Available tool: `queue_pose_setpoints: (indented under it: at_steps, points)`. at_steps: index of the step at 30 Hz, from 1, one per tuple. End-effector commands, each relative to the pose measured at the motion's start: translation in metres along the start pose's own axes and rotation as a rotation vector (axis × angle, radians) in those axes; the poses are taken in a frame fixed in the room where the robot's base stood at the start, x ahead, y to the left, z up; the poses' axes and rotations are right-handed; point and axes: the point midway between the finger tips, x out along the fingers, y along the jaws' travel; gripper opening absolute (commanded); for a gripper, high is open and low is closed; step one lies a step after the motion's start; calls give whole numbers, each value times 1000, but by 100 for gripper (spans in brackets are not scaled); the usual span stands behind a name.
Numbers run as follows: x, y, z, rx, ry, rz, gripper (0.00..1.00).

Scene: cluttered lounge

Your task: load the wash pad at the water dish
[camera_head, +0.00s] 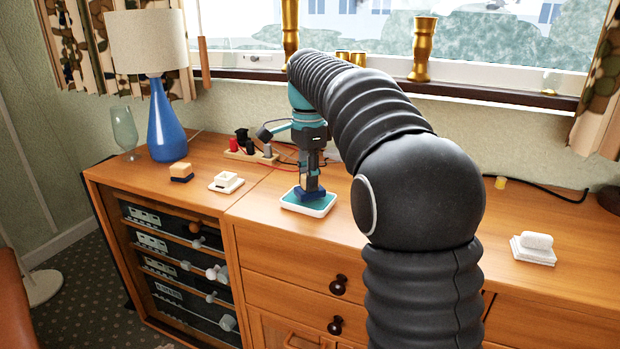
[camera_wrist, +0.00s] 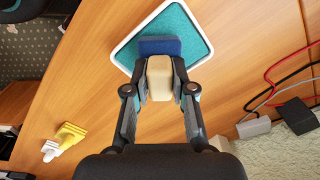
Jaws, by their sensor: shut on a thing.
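The wash pad is a blue block (camera_wrist: 160,46) with a cream grip (camera_wrist: 160,80). My gripper (camera_head: 310,178) is shut on the cream grip, with one finger on each side in the wrist view (camera_wrist: 160,88). The water dish (camera_head: 290,204) is a shallow square tray with a white rim and a teal inside; it also shows in the wrist view (camera_wrist: 190,24). The blue pad is over the near part of the dish and looks down on its teal surface, though firm contact is hard to tell. My fingers partly hide the grip in the head view.
A tan block on a black base (camera_head: 180,172) and a white block (camera_head: 226,182) stand left of the dish. Another white block (camera_head: 533,248) is far right. Plugs and cables (camera_head: 250,150) lie behind. A blue lamp (camera_head: 164,125) and a glass (camera_head: 124,130) stand at the left.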

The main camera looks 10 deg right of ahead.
Motion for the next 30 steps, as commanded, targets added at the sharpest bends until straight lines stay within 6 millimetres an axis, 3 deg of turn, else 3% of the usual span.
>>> queue_pose_setpoints:
  at_steps: [21,30]
  points:
    - [-52,0,0,0,1,-5,0]
    - [-62,0,0,0,1,-5,0]
